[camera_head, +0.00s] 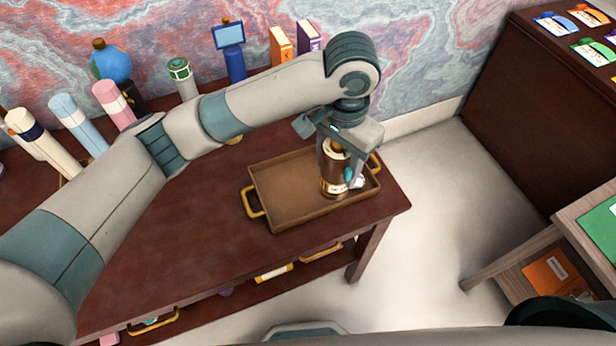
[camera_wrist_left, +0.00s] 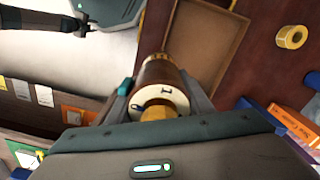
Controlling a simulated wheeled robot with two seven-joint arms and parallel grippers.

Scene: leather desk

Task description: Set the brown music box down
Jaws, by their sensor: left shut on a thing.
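The brown music box (camera_head: 333,177) is a brown cylinder with gold and cream bands. It is upright between the fingers of my left gripper (camera_head: 340,172), over the right part of the brown tray (camera_head: 282,205). My left gripper is shut on it. In the left wrist view the music box (camera_wrist_left: 158,85) shows its cream top and gold knob, with the gripper fingers (camera_wrist_left: 160,100) on both sides. The tray (camera_wrist_left: 213,45) lies beyond it. I cannot tell whether its base touches the tray floor.
The tray has gold handles and stands on a dark red wooden desk (camera_head: 200,250). A blue globe (camera_head: 110,62), several coloured cylinders, a blue stand (camera_head: 233,60) and an orange book (camera_head: 281,44) line the back. The tray's left part is empty.

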